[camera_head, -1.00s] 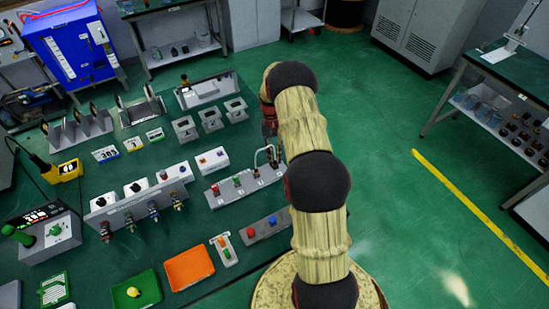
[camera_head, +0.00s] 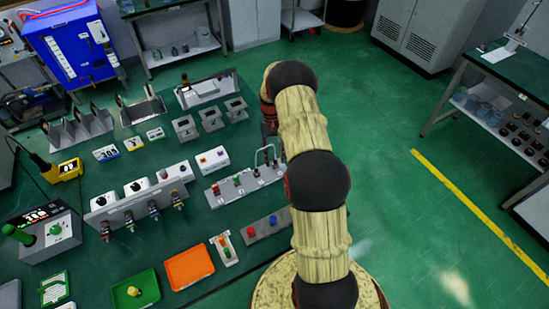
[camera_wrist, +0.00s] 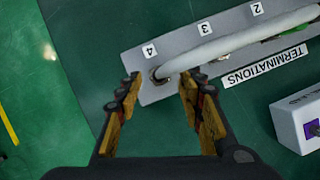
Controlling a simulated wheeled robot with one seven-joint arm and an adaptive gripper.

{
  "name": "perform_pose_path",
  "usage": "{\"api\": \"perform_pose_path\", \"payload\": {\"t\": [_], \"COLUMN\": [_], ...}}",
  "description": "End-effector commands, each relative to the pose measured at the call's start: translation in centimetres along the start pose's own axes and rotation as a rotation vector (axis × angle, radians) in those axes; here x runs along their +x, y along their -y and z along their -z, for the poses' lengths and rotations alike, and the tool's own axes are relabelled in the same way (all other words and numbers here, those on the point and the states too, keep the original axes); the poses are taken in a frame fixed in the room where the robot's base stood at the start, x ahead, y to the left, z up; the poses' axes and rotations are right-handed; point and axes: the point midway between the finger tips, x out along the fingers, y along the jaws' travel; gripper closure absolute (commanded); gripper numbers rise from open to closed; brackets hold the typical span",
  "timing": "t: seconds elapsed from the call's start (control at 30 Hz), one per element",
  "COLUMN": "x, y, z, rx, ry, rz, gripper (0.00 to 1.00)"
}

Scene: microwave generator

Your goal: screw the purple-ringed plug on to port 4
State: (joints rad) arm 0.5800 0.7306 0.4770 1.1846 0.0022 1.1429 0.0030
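The grey terminations panel (camera_wrist: 225,37) fills the top of the wrist view, with labels 2, 3 and 4 along it. It also shows in the head view (camera_head: 224,191), at the table's right edge. I see no purple ring on the cable end. In the head view my arm hides most of the gripper.
A white box (camera_wrist: 302,118) with a purple part stands right of my gripper, near the panel. It also shows in the head view (camera_head: 212,159). An orange tray (camera_head: 190,268) and a green tray (camera_head: 135,289) lie at the table's front. Floor right of the table is clear.

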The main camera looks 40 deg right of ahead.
Motion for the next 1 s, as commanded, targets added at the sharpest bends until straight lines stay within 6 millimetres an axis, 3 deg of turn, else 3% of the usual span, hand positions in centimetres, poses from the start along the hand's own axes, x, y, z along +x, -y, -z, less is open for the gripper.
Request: {"api": "perform_pose_path", "payload": {"t": [0.27, 0.7, 1.0], "x": [-0.9, -9.0, -11.8], "y": [0.0, 0.0, 0.0], "z": [0.1, 0.1, 0.1], "rx": [0.0, 0.0, 0.0], "ry": [-0.003, -0.003, 0.0], "rz": [0.0, 0.0, 0.0], "gripper": [0.62, 0.62, 0.62]}}
